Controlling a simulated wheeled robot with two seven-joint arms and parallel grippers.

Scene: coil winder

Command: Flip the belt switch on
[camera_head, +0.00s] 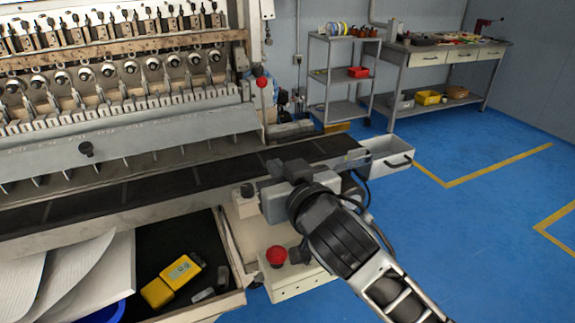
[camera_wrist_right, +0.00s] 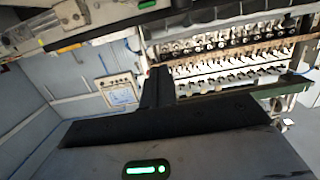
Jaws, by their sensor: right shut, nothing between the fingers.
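A small pale box with a black knob (camera_head: 247,190), perhaps the belt switch, stands at the front edge of the dark conveyor belt (camera_head: 150,187). I cannot read its position. My right gripper (camera_head: 276,172) is just right of this box, over the belt's right part. Its arm comes in from the lower right. Its fingers also show in the wrist view (camera_wrist_right: 158,88), shut with nothing between them. Whether they touch anything is hidden. My left gripper is not in view.
A red mushroom button (camera_head: 276,256) sits on a pale box below my right gripper. An open drawer holds a yellow meter (camera_head: 172,280). The coil winder (camera_head: 120,80) fills the upper left. A shelf rack (camera_head: 340,75) and workbench (camera_head: 445,58) stand behind. The blue floor at right is clear.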

